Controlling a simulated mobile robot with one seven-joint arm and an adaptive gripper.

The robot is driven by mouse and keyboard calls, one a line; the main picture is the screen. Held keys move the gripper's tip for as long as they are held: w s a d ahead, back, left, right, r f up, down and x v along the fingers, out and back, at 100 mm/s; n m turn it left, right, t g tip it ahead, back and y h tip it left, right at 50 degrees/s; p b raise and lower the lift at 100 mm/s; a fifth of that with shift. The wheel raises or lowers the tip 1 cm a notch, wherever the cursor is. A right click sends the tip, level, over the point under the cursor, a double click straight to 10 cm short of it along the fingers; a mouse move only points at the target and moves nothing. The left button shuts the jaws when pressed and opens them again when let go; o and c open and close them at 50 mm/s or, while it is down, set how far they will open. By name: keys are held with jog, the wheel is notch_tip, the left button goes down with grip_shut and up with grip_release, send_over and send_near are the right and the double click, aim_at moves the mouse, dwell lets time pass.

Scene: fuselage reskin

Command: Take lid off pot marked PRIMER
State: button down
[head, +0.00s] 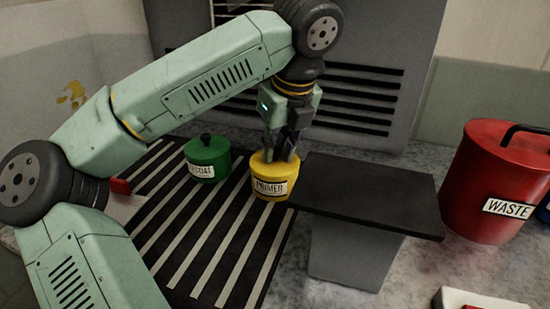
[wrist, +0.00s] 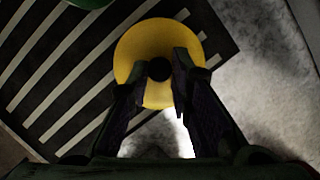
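The yellow pot marked PRIMER (head: 271,188) stands on the striped mat at its right edge. Its yellow lid (wrist: 140,50) fills the middle of the wrist view, with a dark round knob (wrist: 159,69) at its centre. My gripper (head: 284,155) points down at the top of this pot. In the wrist view my gripper (wrist: 160,68) has its two fingers apart, one on each side of the knob. A small gap seems to show between knob and fingers, though contact is hard to tell. The fingers hide part of the lid in the head view.
A green pot with a lid (head: 208,158), its label partly readable as "COAT", stands left on the striped mat (head: 190,240). A dark-topped stand (head: 370,190) is close on the right. A red WASTE bin (head: 490,175) stands farther right. A vented grey panel rises behind.

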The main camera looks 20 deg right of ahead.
jog(key=shift+a+f, duration=0.15)
jog(key=shift+f, duration=0.2)
jog(key=shift+r, duration=0.45)
notch_tip(320, 180, up, 10)
notch_tip(320, 180, up, 6)
jog(key=p, duration=0.5)
send_over(276, 151)
jog(key=shift+r+p, duration=0.7)
jog(key=shift+p, duration=0.2)
